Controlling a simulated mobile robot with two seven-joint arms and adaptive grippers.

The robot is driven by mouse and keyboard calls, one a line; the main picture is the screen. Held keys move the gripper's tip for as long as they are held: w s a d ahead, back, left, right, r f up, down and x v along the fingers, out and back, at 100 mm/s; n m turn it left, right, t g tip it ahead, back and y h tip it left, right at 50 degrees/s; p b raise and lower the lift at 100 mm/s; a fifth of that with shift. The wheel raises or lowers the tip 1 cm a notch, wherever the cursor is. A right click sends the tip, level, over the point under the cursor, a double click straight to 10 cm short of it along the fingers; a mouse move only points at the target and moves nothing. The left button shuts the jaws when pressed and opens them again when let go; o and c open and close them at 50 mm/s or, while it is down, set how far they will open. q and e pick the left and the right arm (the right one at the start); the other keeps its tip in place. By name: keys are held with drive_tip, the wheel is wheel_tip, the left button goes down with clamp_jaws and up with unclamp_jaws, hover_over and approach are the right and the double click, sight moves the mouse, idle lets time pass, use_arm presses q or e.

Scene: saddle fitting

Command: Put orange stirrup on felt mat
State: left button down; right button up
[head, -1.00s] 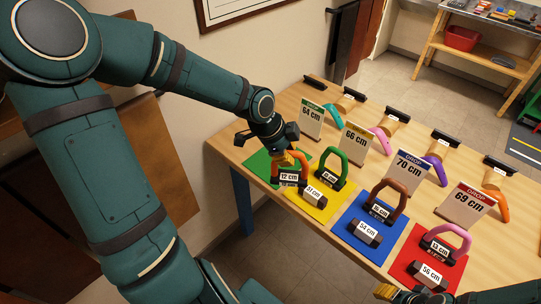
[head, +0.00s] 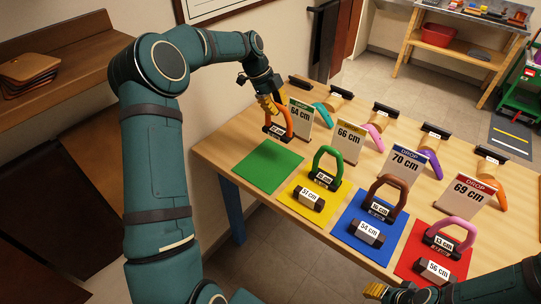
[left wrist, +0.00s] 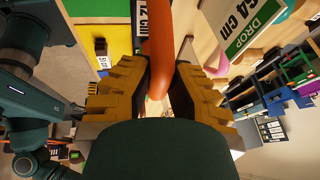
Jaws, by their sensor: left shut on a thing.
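The orange stirrup (head: 289,119) hangs upright from my left gripper (head: 269,101), with its dark labelled base downward. The left gripper is shut on its orange loop. In the left wrist view the orange stirrup (left wrist: 157,50) runs between the two yellow fingers of the left gripper (left wrist: 165,75). The stirrup is beyond the bare green mat (head: 268,168), beside the 64 cm card; I cannot tell how far it is above the table. My right gripper (head: 378,291) shows only in part at the bottom edge.
Yellow (head: 296,207), blue (head: 347,241) and red (head: 406,272) mats lie to the right, with green, brown and pink stirrups and dark labelled blocks on or by them. Signs, including the 64 cm card (head: 301,120), stand behind them.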

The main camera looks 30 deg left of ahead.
sight(276, 129)
use_arm(q)
wheel_tip(276, 129, down, 10)
drive_tip(key=shift+a+r, duration=0.1)
drive_tip(key=shift+r, duration=0.1)
drive_tip(key=shift+b, duration=0.3)
drive_tip(key=shift+f, duration=0.1)
drive_tip(key=c, duration=1.1)
unclamp_jaws()
drive_tip(key=shift+o, duration=0.2)
drive_tip(key=shift+r, duration=0.2)
drive_tip(key=v, duration=1.2)
drive_tip(key=shift+p, duration=0.45)
